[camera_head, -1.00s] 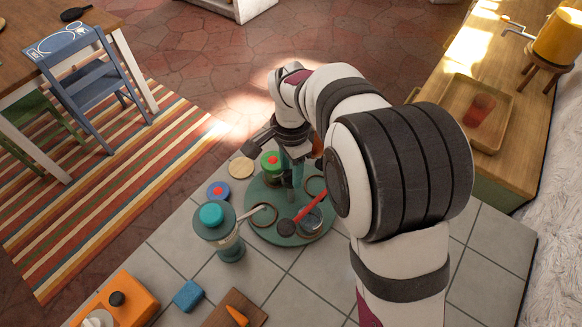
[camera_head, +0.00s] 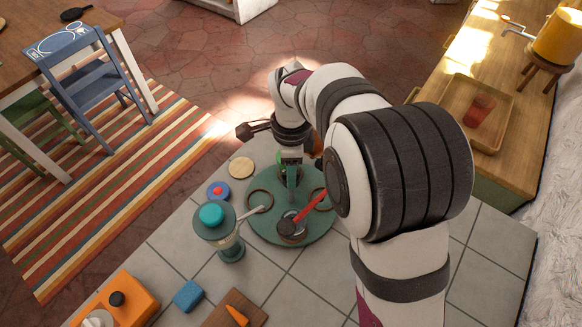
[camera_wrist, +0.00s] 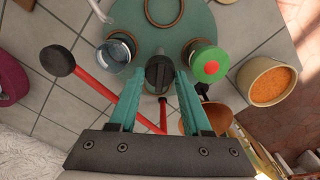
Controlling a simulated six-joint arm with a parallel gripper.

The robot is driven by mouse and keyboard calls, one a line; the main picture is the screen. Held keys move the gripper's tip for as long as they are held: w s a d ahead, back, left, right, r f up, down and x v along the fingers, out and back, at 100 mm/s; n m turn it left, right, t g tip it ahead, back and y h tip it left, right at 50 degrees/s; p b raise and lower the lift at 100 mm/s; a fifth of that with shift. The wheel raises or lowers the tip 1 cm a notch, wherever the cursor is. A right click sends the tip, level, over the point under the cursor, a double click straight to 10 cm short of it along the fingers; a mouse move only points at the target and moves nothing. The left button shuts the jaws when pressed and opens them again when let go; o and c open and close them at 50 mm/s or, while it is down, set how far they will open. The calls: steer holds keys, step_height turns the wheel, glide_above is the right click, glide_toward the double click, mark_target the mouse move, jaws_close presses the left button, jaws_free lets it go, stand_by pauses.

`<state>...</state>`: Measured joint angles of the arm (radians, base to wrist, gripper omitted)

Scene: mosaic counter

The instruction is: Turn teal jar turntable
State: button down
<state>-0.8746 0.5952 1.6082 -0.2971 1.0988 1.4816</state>
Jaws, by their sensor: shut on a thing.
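The teal turntable (camera_head: 270,236) is a round disc on the tiled counter. It also shows in the wrist view (camera_wrist: 190,18). It carries a green jar with a red-centred lid (camera_wrist: 208,62), a clear glass jar (camera_wrist: 118,48) and two dark rings, one at its left (camera_head: 260,201) and one at its right. A dark upright handle (camera_wrist: 160,78) stands at its centre. My gripper (camera_wrist: 158,72) has its teal fingers shut on this handle, from above. In the head view my gripper (camera_head: 291,190) hides part of the disc and most of the green jar.
A red rod with a black knob (camera_wrist: 58,60) reaches over the turntable near the glass jar. A teal-lidded jar with a pale lever (camera_head: 221,226) stands close at the left. A pot with orange contents (camera_wrist: 268,82) stands beyond the green jar. Free tiles lie in front.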

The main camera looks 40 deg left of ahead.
steer(key=shift+m, duration=3.8)
steer(key=shift+c, duration=1.7)
jaws_free()
step_height(320, 180, up, 16)
steer(key=shift+f, duration=0.1)
